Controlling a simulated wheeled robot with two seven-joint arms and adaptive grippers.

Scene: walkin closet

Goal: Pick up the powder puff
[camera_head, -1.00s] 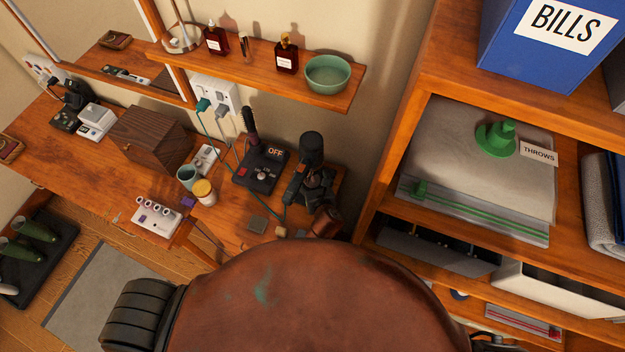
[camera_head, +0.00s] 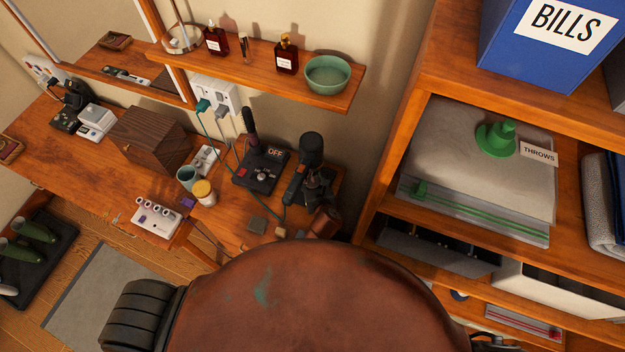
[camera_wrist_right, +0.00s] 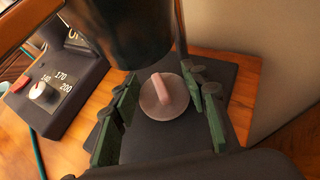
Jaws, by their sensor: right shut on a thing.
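The powder puff (camera_wrist_right: 154,101) is a small pale-pink disc with a raised pink grip, in the middle of the right wrist view. My right gripper (camera_wrist_right: 160,92) has its green-padded fingers on either side of it, shut on it; the exact contact is hard to make out. A black stand (camera_wrist_right: 226,82) lies behind the puff. In the head view my right gripper (camera_head: 318,188) is dark and small beside the hair dryer (camera_head: 311,150), and the puff is hidden there. My left gripper is out of view.
A dark cylinder (camera_wrist_right: 128,30) hangs close above the puff. A black dial unit (camera_head: 258,170) with cords stands to the left. A shelf unit (camera_head: 390,155) rises at right.

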